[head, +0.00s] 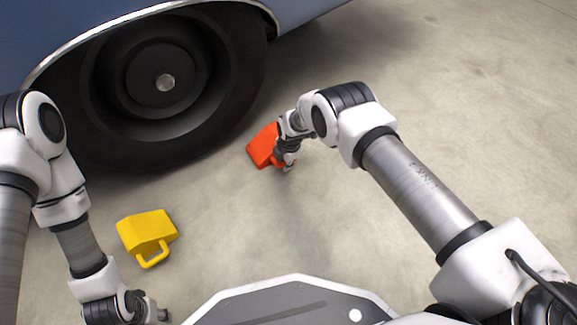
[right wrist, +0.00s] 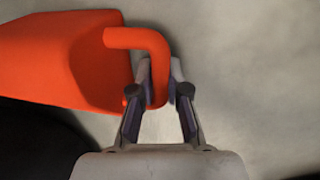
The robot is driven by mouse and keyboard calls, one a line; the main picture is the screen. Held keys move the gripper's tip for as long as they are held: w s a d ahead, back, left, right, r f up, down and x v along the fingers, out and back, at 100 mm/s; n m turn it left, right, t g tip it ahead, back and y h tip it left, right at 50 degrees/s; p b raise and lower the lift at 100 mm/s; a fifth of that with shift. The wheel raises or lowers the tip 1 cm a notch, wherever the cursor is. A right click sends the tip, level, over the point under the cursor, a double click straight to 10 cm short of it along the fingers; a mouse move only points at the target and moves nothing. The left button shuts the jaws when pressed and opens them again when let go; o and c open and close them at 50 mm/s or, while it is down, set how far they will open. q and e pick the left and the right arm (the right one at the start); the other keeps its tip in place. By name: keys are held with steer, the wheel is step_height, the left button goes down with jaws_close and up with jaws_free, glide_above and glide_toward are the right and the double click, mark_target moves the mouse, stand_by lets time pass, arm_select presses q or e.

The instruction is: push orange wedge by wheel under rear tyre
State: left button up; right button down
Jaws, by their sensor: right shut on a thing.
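The orange wedge (head: 262,146) lies on the floor just right of the black tyre (head: 225,120) of a blue car. It also shows in the right wrist view (right wrist: 50,58), with its loop handle (right wrist: 150,42) pointing to the right. My right gripper (head: 288,160) is shut on that handle; in the right wrist view its fingers (right wrist: 160,85) are on both sides of the handle's end. The wedge is close to the tyre; whether they touch I cannot tell. My left gripper (head: 160,314) is at the bottom left, away from the wedge; its jaw state is unclear.
A yellow wedge (head: 147,231) with a loop handle lies on the floor at lower left, between the tyre and my left gripper. The blue car body (head: 60,35) overhangs the wheel at top left. The concrete floor (head: 480,120) on the right is clear.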

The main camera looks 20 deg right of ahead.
steer(key=shift+w+a, duration=0.3)
steer(key=shift+w, duration=0.45)
steer(key=shift+w+a, duration=0.25)
steer(key=shift+w, duration=0.45)
steer(key=c, duration=1.1)
jaws_free()
steer(key=r, duration=0.4)
steer(key=s+r, duration=0.1)
steer(key=r, duration=0.3)
steer(key=s+r, duration=0.1)
steer(key=r, duration=0.2)
steer(key=shift+d+r, duration=0.3)
steer(key=shift+r, duration=0.1)
